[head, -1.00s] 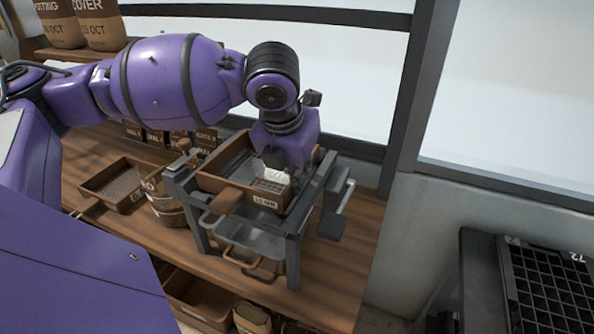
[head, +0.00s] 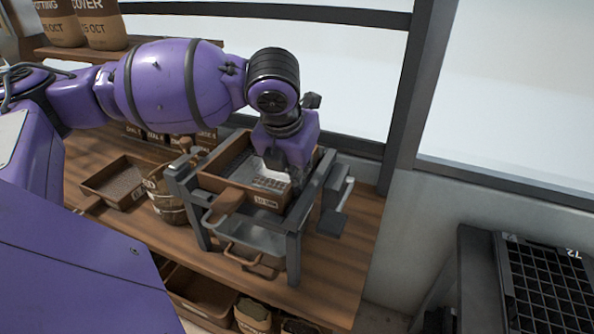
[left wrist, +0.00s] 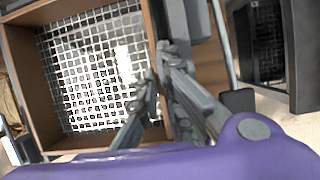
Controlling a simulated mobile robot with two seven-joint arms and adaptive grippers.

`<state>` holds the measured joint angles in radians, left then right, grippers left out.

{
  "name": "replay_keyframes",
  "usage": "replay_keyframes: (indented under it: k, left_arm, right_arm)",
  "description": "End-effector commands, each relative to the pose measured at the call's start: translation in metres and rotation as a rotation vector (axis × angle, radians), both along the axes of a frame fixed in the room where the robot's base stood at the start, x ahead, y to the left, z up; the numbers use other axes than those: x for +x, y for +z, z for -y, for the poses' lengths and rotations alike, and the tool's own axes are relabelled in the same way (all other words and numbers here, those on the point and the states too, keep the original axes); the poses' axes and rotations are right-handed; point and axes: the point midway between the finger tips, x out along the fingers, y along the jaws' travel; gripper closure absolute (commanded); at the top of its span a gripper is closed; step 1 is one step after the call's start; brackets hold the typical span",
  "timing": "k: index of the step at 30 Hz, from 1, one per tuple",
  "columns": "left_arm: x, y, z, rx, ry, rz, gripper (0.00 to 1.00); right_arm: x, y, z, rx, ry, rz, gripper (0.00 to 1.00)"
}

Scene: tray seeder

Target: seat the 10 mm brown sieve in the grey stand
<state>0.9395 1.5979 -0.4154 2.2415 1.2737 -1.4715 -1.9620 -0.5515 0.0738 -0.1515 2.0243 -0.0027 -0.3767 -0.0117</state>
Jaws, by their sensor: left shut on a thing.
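The brown sieve (head: 238,186) has a wooden frame, a wire mesh, a "10 MM" label on its front wall and a handle pointing to the front. It sits between the side rails of the grey stand (head: 293,258), looking about level. Whether it rests fully on the rails I cannot tell. My left gripper (head: 296,182) is shut on the sieve's right wall. In the left wrist view the fingers (left wrist: 162,80) straddle that wall, with the mesh (left wrist: 95,70) to their left. My right gripper is not in view.
A metal pan (head: 250,233) with a brown handle is under the sieve. A black cell tray (head: 550,290) is at the far right. The bench's right front is clear.

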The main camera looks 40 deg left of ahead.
Motion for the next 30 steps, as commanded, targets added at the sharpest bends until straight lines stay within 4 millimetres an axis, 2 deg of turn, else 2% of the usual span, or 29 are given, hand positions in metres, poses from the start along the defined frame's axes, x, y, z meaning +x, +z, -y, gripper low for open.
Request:
replay_keyframes:
  k: [1, 2, 6, 19, 23, 30]
  left_arm:
    - [0.0, 0.0, 0.0, -0.001, 0.0, -0.001, 1.0]
    - [0.0, 0.0, 0.0, -0.001, 0.0, -0.001, 0.9]
    - [0.0, -0.001, 0.0, -0.001, 0.0, -0.001, 0.72]
    - [-0.002, 0.004, 0.001, -0.001, -0.001, 0.0, 0.72]
    - [-0.008, 0.022, 0.003, 0.001, -0.002, 0.004, 0.72]
    - [-0.027, 0.07, 0.008, 0.001, 0.0, 0.004, 0.72]
  right_arm:
    - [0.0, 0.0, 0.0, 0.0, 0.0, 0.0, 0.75]
    - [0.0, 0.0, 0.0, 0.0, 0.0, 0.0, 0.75]
    - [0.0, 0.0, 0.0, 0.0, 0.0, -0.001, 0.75]
    - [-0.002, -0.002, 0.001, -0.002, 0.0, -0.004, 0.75]
    - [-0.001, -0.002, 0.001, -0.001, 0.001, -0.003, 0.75]
    - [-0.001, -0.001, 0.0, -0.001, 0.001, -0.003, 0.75]
